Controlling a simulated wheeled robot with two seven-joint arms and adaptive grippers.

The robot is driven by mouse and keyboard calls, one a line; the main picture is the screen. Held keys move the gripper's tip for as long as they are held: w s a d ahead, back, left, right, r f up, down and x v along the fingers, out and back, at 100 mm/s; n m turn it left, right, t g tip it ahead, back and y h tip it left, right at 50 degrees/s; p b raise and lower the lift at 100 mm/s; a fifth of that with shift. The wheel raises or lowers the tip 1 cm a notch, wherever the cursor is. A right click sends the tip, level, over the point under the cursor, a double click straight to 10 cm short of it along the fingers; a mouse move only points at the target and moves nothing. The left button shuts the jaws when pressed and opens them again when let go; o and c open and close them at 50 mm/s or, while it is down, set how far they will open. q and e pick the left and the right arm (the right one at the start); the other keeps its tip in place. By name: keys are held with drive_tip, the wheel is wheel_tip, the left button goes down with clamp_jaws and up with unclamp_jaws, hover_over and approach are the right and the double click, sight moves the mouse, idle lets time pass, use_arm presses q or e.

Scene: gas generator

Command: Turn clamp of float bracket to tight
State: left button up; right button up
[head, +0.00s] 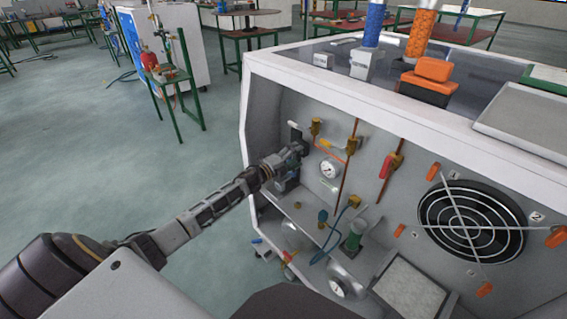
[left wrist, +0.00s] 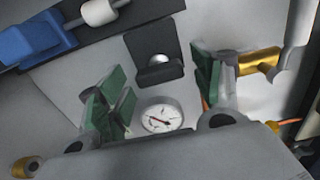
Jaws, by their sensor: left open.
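A black bracket (left wrist: 140,45) with a silver round knob (left wrist: 159,61) sits on the pale panel in the left wrist view. It looks like the float bracket and its clamp, but no label shows this. My left gripper (left wrist: 157,88) is open, with its green-padded fingers on either side of the view and the knob in the gap beyond them. Nothing is between the pads. In the head view my left gripper (head: 296,154) is at the left part of the generator's panel and partly hides the bracket. Whether a finger touches it cannot be told. My right gripper is not in view.
A pressure gauge (head: 328,169) sits just right of the gripper. A brass fitting (left wrist: 258,62) is close to the right finger. A blue part (left wrist: 32,40) is at upper left. Red valve handle (head: 386,166) and fan grille (head: 470,222) lie farther right. Open floor lies left.

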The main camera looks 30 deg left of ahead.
use_arm(q)
drive_tip(key=shift+s, duration=0.15)
drive_tip(key=v, duration=1.1)
drive_tip(key=shift+s+a, duration=0.15)
drive_tip(key=shift+s, duration=0.1)
idle(0.5)
idle(0.7)
